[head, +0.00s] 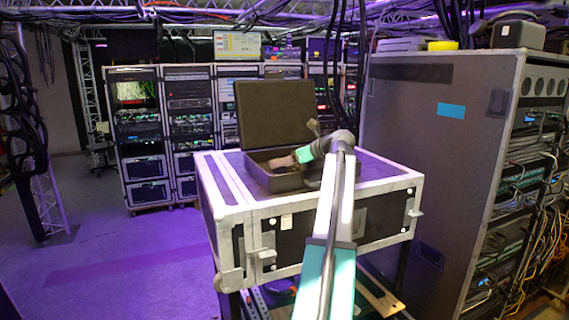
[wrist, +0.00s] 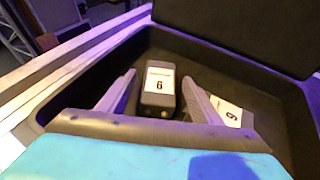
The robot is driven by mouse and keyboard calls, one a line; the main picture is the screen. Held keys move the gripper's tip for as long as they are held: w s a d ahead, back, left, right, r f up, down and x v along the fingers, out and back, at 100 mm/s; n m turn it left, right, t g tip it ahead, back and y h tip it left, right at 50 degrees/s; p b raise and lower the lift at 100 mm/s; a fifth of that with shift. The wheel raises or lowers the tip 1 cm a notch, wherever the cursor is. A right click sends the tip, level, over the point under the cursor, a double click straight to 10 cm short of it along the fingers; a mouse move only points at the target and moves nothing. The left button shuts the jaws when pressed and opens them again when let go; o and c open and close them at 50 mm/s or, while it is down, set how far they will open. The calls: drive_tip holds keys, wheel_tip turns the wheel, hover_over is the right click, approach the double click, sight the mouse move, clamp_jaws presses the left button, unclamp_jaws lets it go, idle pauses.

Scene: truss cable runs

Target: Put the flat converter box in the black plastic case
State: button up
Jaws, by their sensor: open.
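The black plastic case (head: 276,118) stands with its lid up on a flight case in the head view; its dark inside fills much of the wrist view (wrist: 270,85). A small dark box (wrist: 158,103) with a white label sits in the case, between the spread fingers of my gripper (wrist: 159,76), with gaps at both sides. A second labelled dark item (wrist: 232,112) lies to the right, partly hidden by the right finger. I cannot tell which is the flat converter box. In the head view my gripper (head: 285,161) reaches down into the case, its fingertips hard to see.
The flight case (head: 335,230) has a pale metal edge. A tall grey rack (head: 430,140) with cables stands close on the right. Several equipment racks (head: 190,130) stand behind. The floor (head: 130,245) at left is clear. Dark cables hang above the case.

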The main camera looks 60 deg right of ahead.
drive_tip(key=shift+r, duration=0.1)
drive_tip(key=b+v, duration=0.3)
drive_tip(key=v, duration=0.9)
idle(0.4)
drive_tip(key=shift+s, duration=0.1)
